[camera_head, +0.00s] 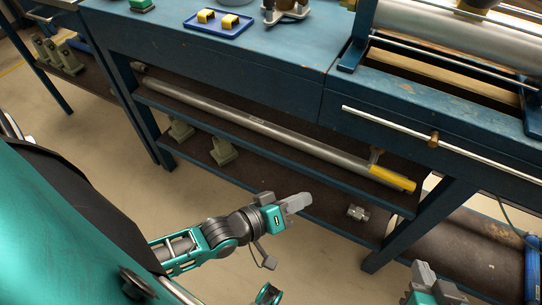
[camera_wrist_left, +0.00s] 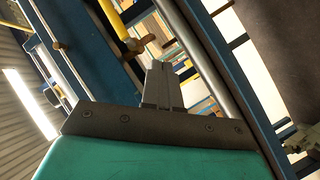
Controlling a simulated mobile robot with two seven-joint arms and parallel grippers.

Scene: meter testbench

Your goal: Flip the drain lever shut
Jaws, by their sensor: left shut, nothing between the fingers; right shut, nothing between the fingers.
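The drain lever (camera_head: 393,178) is a yellow bar by a small brass fitting (camera_head: 375,157), under the right part of the blue bench. It points down to the right, roughly in line with the long grey pipe. The yellow lever also shows at the top of the left wrist view (camera_wrist_left: 110,18). My left gripper (camera_head: 298,203) is shut and empty, left of and below the lever and clear of it. Its closed fingers show in the left wrist view (camera_wrist_left: 163,80). My right gripper (camera_head: 424,275) is shut and empty at the bottom edge, below the lever.
The long grey pipe (camera_head: 255,122) runs along the blue bench's (camera_head: 240,62) lower shelf. A thin metal rod (camera_head: 385,122) with a brass piece crosses the bench front. A small metal fitting (camera_head: 357,212) lies below the lever. Floor is clear left of my left arm.

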